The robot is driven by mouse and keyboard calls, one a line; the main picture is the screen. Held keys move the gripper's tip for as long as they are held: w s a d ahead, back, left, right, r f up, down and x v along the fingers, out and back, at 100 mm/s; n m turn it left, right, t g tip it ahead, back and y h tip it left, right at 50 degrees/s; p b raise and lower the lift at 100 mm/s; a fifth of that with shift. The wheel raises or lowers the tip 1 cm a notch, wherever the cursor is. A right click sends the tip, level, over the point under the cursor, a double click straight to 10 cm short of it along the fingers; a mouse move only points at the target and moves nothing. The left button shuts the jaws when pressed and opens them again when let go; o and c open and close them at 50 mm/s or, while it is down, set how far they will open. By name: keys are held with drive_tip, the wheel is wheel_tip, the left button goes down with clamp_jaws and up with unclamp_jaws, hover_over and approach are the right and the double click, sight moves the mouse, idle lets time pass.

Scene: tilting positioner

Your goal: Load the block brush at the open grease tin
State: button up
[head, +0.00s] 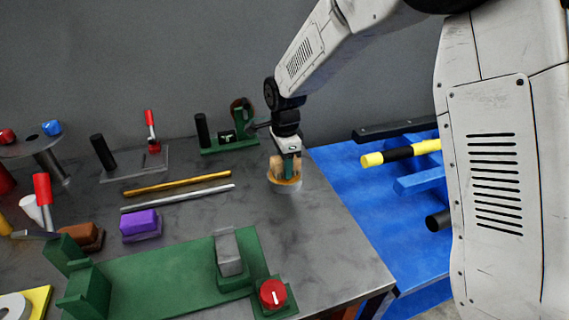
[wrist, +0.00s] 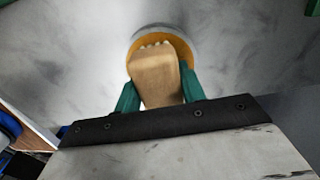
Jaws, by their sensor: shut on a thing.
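The open grease tin (head: 285,186) is a short round tin with an orange-yellow top surface, standing on the grey table near its right edge. It also shows in the wrist view (wrist: 137,48). My gripper (head: 287,172) is shut on the block brush, a tan wooden block (wrist: 155,78) held between the green fingers. The brush is directly over the tin, with its lower end at or in the tin's opening. Pale bristle tips show at the brush's far edge in the wrist view. How deep the bristles reach is hidden.
A green fixture with a grey block (head: 229,254) and red knob (head: 272,294) stands in front. Gold and silver rods (head: 178,184) lie to the left. Purple (head: 141,225) and brown blocks stand farther left. A blue surface (head: 355,180) with bars lies right.

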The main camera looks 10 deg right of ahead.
idle(0.6)
drive_tip(key=shift+r, duration=3.45)
